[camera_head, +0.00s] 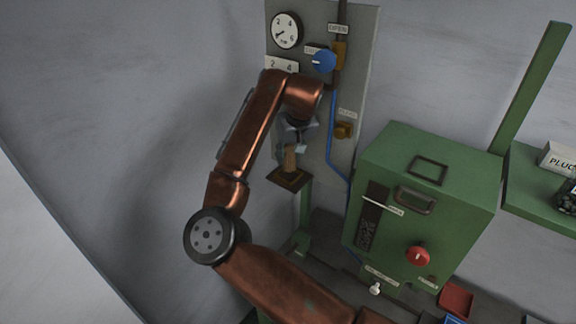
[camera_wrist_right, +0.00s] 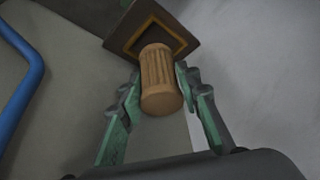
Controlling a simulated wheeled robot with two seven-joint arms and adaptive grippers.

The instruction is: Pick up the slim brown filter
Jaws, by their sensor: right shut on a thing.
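The slim brown filter (camera_wrist_right: 158,80) is a ribbed, light-brown cylinder. It shows small in the head view (camera_head: 290,160), below my right gripper (camera_head: 296,143). In the wrist view the fingers of my right gripper (camera_wrist_right: 159,83) are on both sides of the filter, and the gripper is shut on it. The filter's far end is at a small dark square stand (camera_head: 287,180) with a yellow-brown inner border. I cannot tell whether the filter rests on the stand or is just clear of it. My left gripper is in neither view.
A grey panel (camera_head: 352,85) with a round gauge (camera_head: 286,31), a blue knob (camera_head: 324,61) and a blue pipe (camera_head: 330,130) is behind the gripper. A green machine (camera_head: 465,220) stands to the right. A green shelf (camera_head: 530,190) is at the far right.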

